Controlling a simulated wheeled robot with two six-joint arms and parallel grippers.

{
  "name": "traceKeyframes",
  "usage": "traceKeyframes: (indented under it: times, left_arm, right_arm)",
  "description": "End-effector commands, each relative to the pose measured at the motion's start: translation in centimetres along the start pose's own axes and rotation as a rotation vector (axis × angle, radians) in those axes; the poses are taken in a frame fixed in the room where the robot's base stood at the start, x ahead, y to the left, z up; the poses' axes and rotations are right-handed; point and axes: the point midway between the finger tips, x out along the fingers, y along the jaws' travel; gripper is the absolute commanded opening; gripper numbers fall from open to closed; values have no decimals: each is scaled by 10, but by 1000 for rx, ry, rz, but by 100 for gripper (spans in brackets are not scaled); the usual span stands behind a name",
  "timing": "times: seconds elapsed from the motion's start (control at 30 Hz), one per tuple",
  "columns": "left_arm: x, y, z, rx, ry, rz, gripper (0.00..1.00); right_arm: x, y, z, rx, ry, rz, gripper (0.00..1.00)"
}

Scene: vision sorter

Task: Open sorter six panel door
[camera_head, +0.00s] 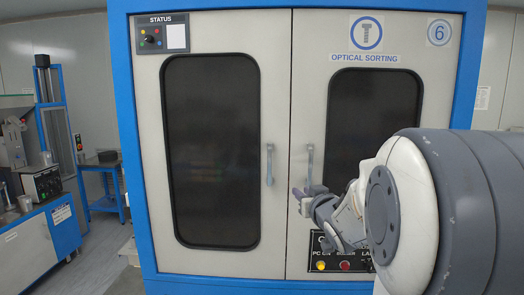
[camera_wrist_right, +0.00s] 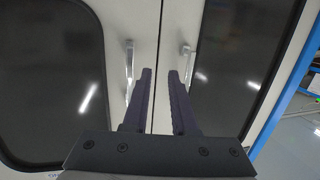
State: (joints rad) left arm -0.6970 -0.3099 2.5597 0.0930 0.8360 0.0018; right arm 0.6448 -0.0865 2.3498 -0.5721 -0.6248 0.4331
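The sorter marked 6 is a white cabinet with a blue frame (camera_head: 122,130). Its left door (camera_head: 210,40) and right door (camera_head: 308,100) meet at a vertical seam and look closed. The left handle (camera_head: 269,165) and right handle (camera_head: 310,160) are upright grey bars beside the seam. My right gripper (camera_head: 303,192) is near the lower end of the right handle. In the right wrist view its fingers (camera_wrist_right: 160,72) are apart with nothing seen between them. The right handle (camera_wrist_right: 187,50) is beyond the right fingertip, partly hidden; the left handle (camera_wrist_right: 129,65) is left of the fingers. My left gripper is out of view.
A status panel (camera_head: 162,33) is at the cabinet's top left. A button panel (camera_head: 330,262) sits low on the right door, partly covered by my right arm. A blue workbench (camera_head: 38,235) with equipment stands at the left. Floor shows between it and the cabinet.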

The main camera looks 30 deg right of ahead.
Motion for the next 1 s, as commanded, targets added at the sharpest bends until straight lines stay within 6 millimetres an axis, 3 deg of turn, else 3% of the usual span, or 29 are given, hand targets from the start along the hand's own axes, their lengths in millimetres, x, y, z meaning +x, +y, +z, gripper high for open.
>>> traceKeyframes:
  times: [0.03,0.2,0.37,0.8,1.0]
  left_arm:
    - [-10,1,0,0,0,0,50]
    - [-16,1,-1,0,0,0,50]
    - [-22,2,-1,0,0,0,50]
    - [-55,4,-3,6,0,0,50]
    - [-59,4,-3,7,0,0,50]
  right_arm:
    - [-4,21,-19,4,44,23,26]
    - [-11,48,-43,5,129,35,26]
    - [1,50,-48,4,140,32,26]
    - [76,52,-59,3,138,34,26]
    - [90,53,-59,4,139,35,26]
